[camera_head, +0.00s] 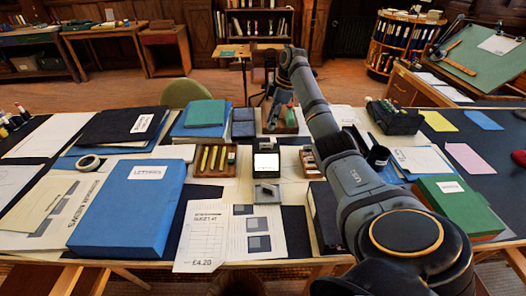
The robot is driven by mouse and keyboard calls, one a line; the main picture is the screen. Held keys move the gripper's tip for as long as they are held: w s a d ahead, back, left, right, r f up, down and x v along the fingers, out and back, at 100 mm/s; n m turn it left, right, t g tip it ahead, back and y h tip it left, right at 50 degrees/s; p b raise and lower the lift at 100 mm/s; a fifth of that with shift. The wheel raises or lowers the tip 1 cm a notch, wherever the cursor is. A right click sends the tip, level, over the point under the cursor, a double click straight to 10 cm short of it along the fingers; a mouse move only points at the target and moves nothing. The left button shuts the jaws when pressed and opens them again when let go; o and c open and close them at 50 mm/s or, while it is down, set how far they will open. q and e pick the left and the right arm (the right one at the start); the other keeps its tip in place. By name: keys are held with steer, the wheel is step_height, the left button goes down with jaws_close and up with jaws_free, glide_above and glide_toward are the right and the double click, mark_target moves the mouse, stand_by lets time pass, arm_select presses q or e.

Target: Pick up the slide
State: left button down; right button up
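A slide cannot be told for certain at this size. A small grey square piece (266,193) lies on the dark mat in front of a small black box with a lit white face (266,163). To the right, a narrow wooden box (310,163) holds small upright pieces too small to make out. My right arm reaches in from the lower right, and my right gripper (279,106) hangs beyond the lit box, over the far part of the table. It is small and dark, so I cannot tell its opening. My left gripper is not in view.
A wooden tray (230,161) with yellow sticks stands left of the lit box. A large blue box (131,208) lies at left, a green box (457,209) at right. Printed sheets (228,235) cover the front middle. My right arm hides part of the table's right side.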

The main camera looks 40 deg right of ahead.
mark_target(266, 149)
steer(key=x, duration=0.3)
steer(key=shift+s+a+f, duration=0.15)
steer(key=shift+s+f, duration=0.1)
steer(key=shift+f, duration=0.15)
steer(key=x, duration=0.3)
steer(key=p+x, duration=0.1)
steer(key=x, duration=0.1)
steer(key=shift+s+f, duration=0.3)
steer(key=shift+w+f, duration=0.15)
steer(key=shift+f, duration=0.15)
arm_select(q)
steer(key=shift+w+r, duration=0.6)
arm_select(e)
jaws_close()
